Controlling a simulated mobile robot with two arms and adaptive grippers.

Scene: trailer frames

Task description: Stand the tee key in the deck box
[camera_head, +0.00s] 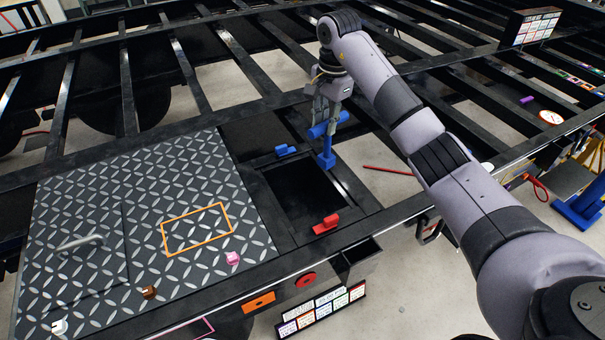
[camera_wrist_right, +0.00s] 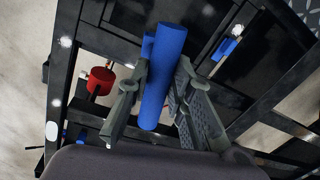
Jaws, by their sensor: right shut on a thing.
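The blue tee key (camera_head: 326,152) hangs roughly upright, crossbar at the top and stem down. My right gripper (camera_head: 328,112) is shut on its crossbar. In the right wrist view the blue bar (camera_wrist_right: 165,75) lies between the two fingers (camera_wrist_right: 160,95). The deck box (camera_head: 295,208) is a dark rectangular opening in the black frame, beside the diamond plate. The stem's lower end shows over the far right part of this opening; I cannot tell whether it is inside or above it. My left gripper is not in view.
A blue block (camera_head: 286,150) sits at the box's far edge and a red block (camera_head: 326,224) at its near edge. A diamond-plate deck (camera_head: 150,205) with an orange outline lies left. Open gaps between black beams surround the area.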

